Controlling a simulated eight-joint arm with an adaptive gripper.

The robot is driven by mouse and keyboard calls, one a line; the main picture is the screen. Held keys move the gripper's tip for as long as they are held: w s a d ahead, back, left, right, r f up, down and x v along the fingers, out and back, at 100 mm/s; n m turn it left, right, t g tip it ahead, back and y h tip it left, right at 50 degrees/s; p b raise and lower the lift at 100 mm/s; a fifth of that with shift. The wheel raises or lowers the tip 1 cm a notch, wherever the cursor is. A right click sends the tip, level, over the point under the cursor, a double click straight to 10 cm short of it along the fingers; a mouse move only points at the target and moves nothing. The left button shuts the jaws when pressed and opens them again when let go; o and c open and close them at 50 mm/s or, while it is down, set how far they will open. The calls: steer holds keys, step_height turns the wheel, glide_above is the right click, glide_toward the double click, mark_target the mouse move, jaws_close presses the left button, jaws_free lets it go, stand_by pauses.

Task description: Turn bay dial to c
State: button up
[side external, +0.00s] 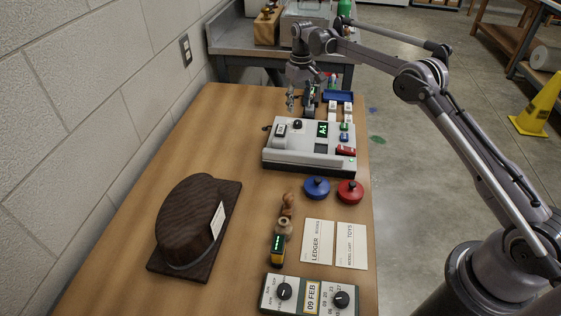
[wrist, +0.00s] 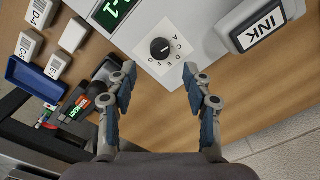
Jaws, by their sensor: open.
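The bay dial (wrist: 160,48) is a small black round knob on a white lettered plate (wrist: 178,42) on the grey machine. It also shows on the machine's top in the side view (side external: 297,124). The letter C stands on its upper right in the wrist view; I cannot clearly tell which letter its pointer marks. The green display (side external: 322,129) appears to read A-1. My gripper (wrist: 160,88) is open and empty, its two fingers apart below the dial in the wrist view. In the side view my gripper (side external: 302,103) hangs over the machine's far edge, near the dial.
A blue tray (wrist: 32,78), lettered white blocks (wrist: 72,34) and a dark device with a green display (wrist: 80,107) lie left. Blue (side external: 316,187) and red (side external: 349,191) round pieces stand before the machine.

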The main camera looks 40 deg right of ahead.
mark_target(298, 122)
step_height(298, 122, down, 7)
steer(key=shift+r, duration=0.2)
jaws_close()
